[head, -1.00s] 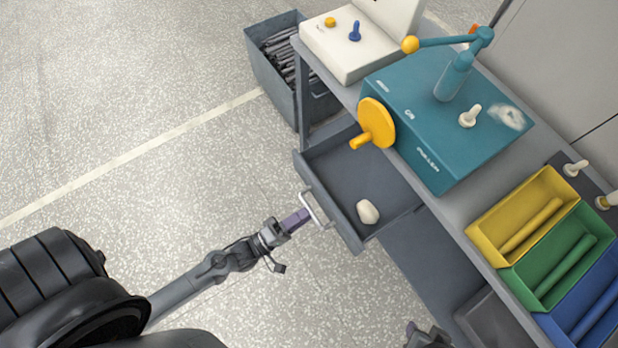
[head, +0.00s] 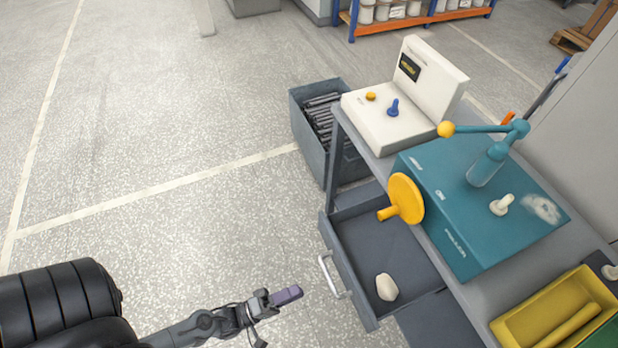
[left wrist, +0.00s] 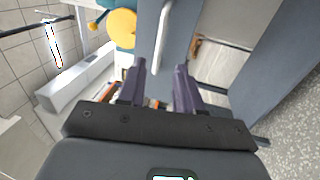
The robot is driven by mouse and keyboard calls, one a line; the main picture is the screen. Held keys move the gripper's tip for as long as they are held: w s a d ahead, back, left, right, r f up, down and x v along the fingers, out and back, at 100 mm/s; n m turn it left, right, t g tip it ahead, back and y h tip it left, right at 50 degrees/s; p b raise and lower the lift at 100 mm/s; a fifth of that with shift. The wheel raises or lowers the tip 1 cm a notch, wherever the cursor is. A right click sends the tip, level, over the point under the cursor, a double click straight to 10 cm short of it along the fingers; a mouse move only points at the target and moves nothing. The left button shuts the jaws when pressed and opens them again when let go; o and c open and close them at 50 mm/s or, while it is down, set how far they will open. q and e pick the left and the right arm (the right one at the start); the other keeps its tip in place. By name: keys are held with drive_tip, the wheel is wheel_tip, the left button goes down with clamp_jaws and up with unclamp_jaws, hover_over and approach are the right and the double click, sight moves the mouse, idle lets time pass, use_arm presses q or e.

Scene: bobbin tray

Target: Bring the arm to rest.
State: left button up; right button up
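My left gripper (head: 290,295) is over the floor, left of the pulled-out drawer (head: 350,285) and apart from its handle (head: 335,276). In the left wrist view its two fingers (left wrist: 160,85) stand apart with nothing between them. The pale handle (left wrist: 161,40) shows beyond the fingertips there. The drawer is open under the bench and holds a cream-coloured lump (head: 387,288). My right gripper is not in view.
A teal machine (head: 470,210) with a yellow hand wheel (head: 406,198) stands on the bench above the drawer. A grey bin (head: 310,135) of dark strips stands behind. A yellow tray (head: 510,325) sits at lower right.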

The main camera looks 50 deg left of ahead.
use_arm(q)
drive_tip(key=w+d+r+m+g+y+p, duration=0.2)
drive_tip(key=w+r+m+g+y+p, duration=0.4)
drive_tip(key=w+r, duration=0.9)
drive_tip(key=s+a+f+m+g+y+b, duration=0.1)
drive_tip(key=s+a+m+g, duration=0.1)
drive_tip(key=s+m+g, duration=0.4)
drive_tip(key=s+a+m+g+b, duration=0.1)
drive_tip(key=s+a+m+g, duration=0.15)
drive_tip(key=s, duration=0.65)
wheel_tip(320, 180, up, 38)
drive_tip(key=f+m+p, duration=0.1)
drive_tip(key=p, duration=3.7)
wheel_tip(320, 180, down, 59)
drive_tip(key=b, duration=5.9)
drive_tip(key=shift+w+d+g, duration=0.2)
drive_tip(key=shift+d+g, duration=0.15)
